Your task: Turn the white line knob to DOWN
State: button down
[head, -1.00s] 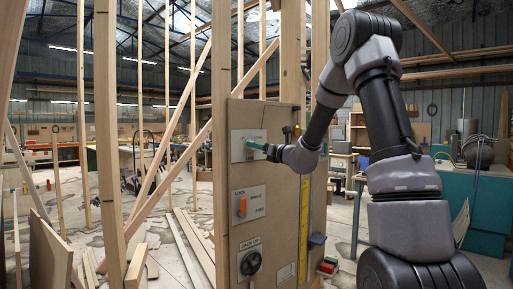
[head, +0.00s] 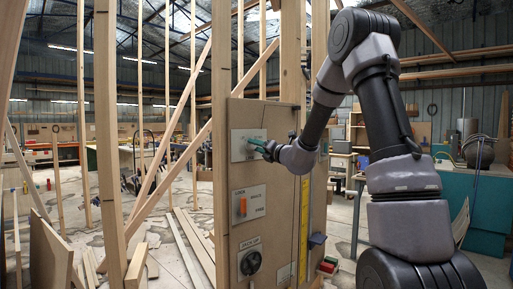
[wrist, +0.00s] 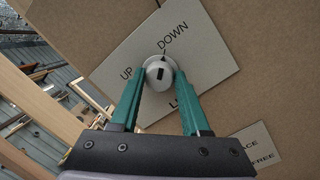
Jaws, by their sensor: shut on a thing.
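The white line knob (wrist: 158,73) sits on a pale label plate (wrist: 205,65) with the words UP to its left and DOWN above right.
The brown panel (head: 281,185) also carries an orange switch (head: 243,206) and a black rotary knob (head: 250,262) below. A yellow strip (head: 304,220) runs down its side. Timber posts (head: 108,130) stand to the left. A teal bench (head: 478,195) stands to the right.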

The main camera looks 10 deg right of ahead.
dwell(0.3)
jog(key=shift+c, duration=1.9)
grip_release()
jog(key=v, duration=1.1)
jog(key=s+a+r+n+g+y, duration=0.3)
jog(key=s+a+n+g+y, duration=0.25)
jog(key=s+a+n, duration=0.45)
jog(key=s+a+f+n+g+h, duration=0.2)
jog(key=s+n+g+h, duration=0.35)
jog(key=s+n, duration=0.7)
jog(key=s+d+n+t+h, duration=0.1)
jog(key=s+d+n+h, duration=0.5)
jog(key=d+n, duration=0.6)
jog(key=shift+s+d+f+n+h, duration=0.4)
jog(key=shift+s+n, duration=0.15)
jog(key=shift+s, duration=0.45)
